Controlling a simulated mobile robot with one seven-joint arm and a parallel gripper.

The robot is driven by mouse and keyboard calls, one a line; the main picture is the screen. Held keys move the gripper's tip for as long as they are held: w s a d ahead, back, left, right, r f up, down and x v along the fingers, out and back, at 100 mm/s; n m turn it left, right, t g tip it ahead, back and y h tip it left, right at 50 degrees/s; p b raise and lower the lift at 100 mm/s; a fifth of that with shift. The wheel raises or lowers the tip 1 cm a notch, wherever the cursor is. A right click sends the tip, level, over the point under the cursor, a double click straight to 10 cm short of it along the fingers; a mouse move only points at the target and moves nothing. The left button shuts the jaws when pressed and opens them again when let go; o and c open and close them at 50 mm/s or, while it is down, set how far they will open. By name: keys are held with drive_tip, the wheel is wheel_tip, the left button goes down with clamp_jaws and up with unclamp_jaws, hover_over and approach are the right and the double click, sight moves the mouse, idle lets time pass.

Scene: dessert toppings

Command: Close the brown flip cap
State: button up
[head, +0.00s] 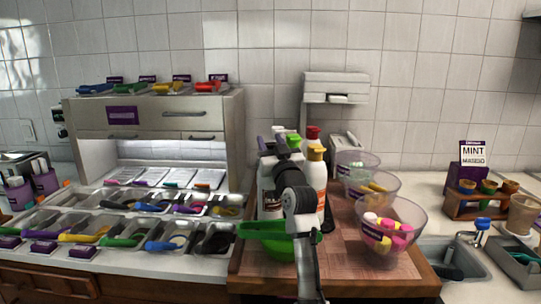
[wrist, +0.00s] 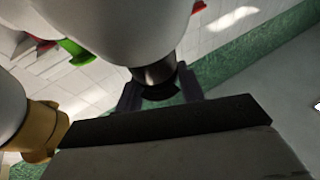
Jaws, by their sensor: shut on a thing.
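My gripper (head: 270,143) is at the top of a white bottle (head: 267,190) in the left part of the bottle group on the wooden board. In the wrist view my gripper (wrist: 160,92) has its two fingers on either side of a dark brown cap (wrist: 155,75) at the end of a large white bottle (wrist: 125,25). The fingers are shut on this cap. In the head view my arm hides the cap and part of the bottle. Whether the flip lid is open or closed cannot be told.
A yellow-capped bottle (head: 316,153) stands close on the right, with red (head: 313,132) and green (head: 293,140) caps behind. A green bowl (head: 285,248) is in front. Clear bowls of toppings (head: 418,215) stand at the right. Scoop trays (head: 125,215) fill the left counter.

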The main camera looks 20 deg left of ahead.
idle(0.3)
drive_tip(key=o, duration=1)
drive_tip(key=shift+c, duration=0.2)
drive_tip(key=shift+s+f, duration=0.1)
drive_tip(key=shift+s+d+f+b, duration=0.2)
drive_tip(key=shift+s+d+b, duration=0.05)
drive_tip(key=shift+d+b, duration=0.05)
drive_tip(key=b+v, duration=0.2)
drive_tip(key=v, duration=0.4)
drive_tip(key=shift+s+d, duration=0.15)
drive_tip(key=shift+s, duration=0.1)
drive_tip(key=shift+f, duration=0.1)
